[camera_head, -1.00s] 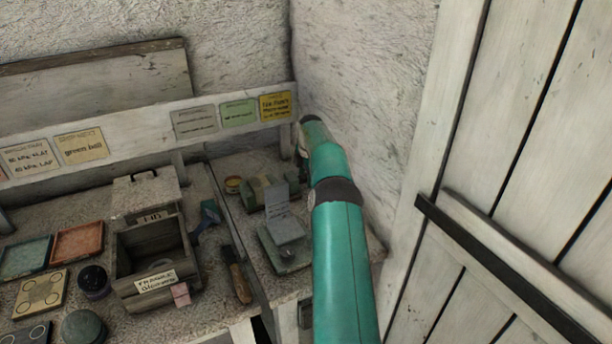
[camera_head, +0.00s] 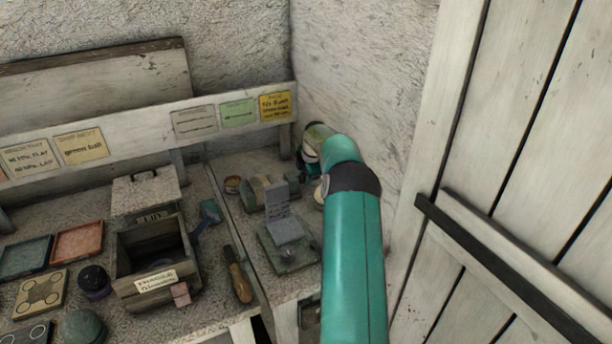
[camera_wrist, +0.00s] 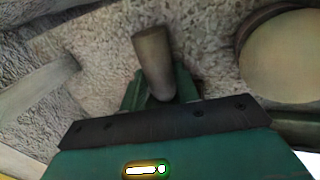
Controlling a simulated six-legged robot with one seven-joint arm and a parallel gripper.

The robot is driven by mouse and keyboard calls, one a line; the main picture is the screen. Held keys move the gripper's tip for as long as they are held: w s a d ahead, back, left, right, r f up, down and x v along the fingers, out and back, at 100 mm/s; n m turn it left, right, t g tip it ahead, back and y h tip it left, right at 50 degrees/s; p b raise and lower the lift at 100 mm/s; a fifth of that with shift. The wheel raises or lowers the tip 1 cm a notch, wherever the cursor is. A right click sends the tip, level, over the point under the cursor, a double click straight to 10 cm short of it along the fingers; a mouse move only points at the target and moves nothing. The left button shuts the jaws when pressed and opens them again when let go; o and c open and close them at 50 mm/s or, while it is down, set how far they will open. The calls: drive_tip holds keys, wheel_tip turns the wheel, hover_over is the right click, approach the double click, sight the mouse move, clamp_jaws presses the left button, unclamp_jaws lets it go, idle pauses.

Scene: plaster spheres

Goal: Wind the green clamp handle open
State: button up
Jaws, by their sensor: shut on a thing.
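In the wrist view, a grey-brown cylindrical handle (camera_wrist: 152,52) stands up between the green fingers of my gripper (camera_wrist: 158,90). My gripper is shut on the lower part of this handle. The handle tilts slightly, its free end toward the top of the picture. What it is fixed to is hidden behind my gripper, and no green shows on the handle itself. In the head view, my teal arm reaches to the back right corner of the bench and hides the handle and most of my gripper.
A round pale disc with a dark rim (camera_wrist: 285,55) lies close right of my gripper. In the head view, a small grey stand (camera_head: 287,232) is left of my arm. An open wooden box (camera_head: 158,283) stands further left. A plaster wall (camera_head: 370,90) and plank door (camera_head: 530,150) bound the right.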

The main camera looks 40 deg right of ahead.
drive_tip(key=shift+s+f+t+h, duration=0.1)
drive_tip(key=shift+s+t+h, duration=0.1)
drive_tip(key=shift+t, duration=0.45)
drive_tip(key=shift+s+t+h, duration=0.1)
drive_tip(key=shift+t+h, duration=0.1)
drive_tip(key=shift+t, duration=0.45)
drive_tip(key=shift+w, duration=0.1)
drive_tip(key=o, duration=1)
drive_tip(key=v, duration=1.3)
drive_tip(key=shift+s+a+r, duration=0.15)
drive_tip(key=shift+s+r, duration=0.1)
drive_tip(key=shift+s, duration=0.05)
